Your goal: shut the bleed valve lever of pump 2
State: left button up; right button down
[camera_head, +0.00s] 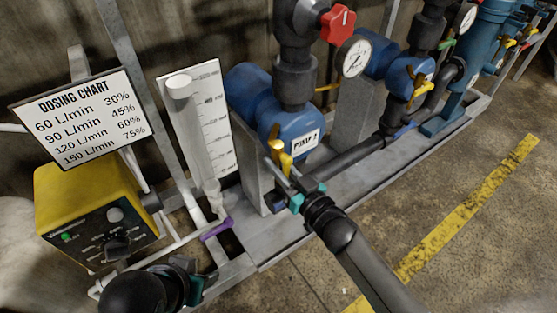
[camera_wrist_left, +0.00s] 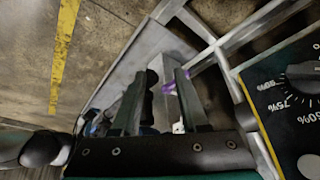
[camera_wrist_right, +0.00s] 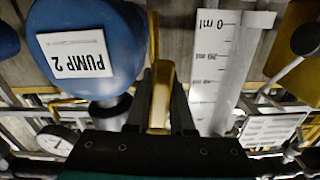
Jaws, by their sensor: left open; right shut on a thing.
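The blue pump body (camera_head: 290,128) carries a white label, which reads PUMP 2 in the right wrist view (camera_wrist_right: 80,55). A yellow lever (camera_head: 279,150) stands at its front lower left, pointing roughly up in the head view. My right gripper (camera_head: 281,180) is shut on this lever; in the right wrist view the yellow lever (camera_wrist_right: 161,95) sits between the dark fingers. The fingers partly hide the lever's lower end. My left gripper (camera_head: 190,280) is open and empty, low near the yellow dosing unit; its spread fingers show in the left wrist view (camera_wrist_left: 158,100).
A graduated cylinder (camera_head: 200,120) and the dosing chart (camera_head: 80,118) stand left of the pump. The yellow dosing unit (camera_head: 95,205) is at the left. A red knob (camera_head: 338,25) and gauge (camera_head: 354,57) sit above right. Open floor lies beyond the grey skid, around the yellow line (camera_head: 470,205).

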pick_arm(q)
jog(key=s+a+f+g+p, duration=0.1)
jog(key=s+f+p, duration=0.2)
jog(key=f, duration=0.6)
jog(key=s+a+f+g+p, duration=0.1)
jog(key=s+f+p, duration=0.1)
jog(key=f+p, duration=0.3)
jog(key=shift+s+a+f+g+y+p, duration=0.3)
jog(key=shift+s+f+g+p, duration=0.1)
jog(key=shift+f, duration=1.5)
pick_arm(e)
jog(key=shift+s+a+r+m, duration=0.4)
jog(key=shift+r+m, duration=0.2)
jog(key=shift+m, duration=2.15)
jog(key=shift+s+a+r+m, duration=0.3)
jog(key=shift+a+r+m, duration=0.3)
jog(key=shift+m, duration=2.2)
jog(key=shift+s+a+r+m, duration=0.4)
jog(key=shift+r+m, duration=0.25)
jog(key=shift+m, duration=2.1)
jog(key=shift+w, duration=0.1)
jog(key=c, duration=0.8)
grip_release()
jog(key=shift+r, duration=0.1)
jog(key=shift+d, duration=0.1)
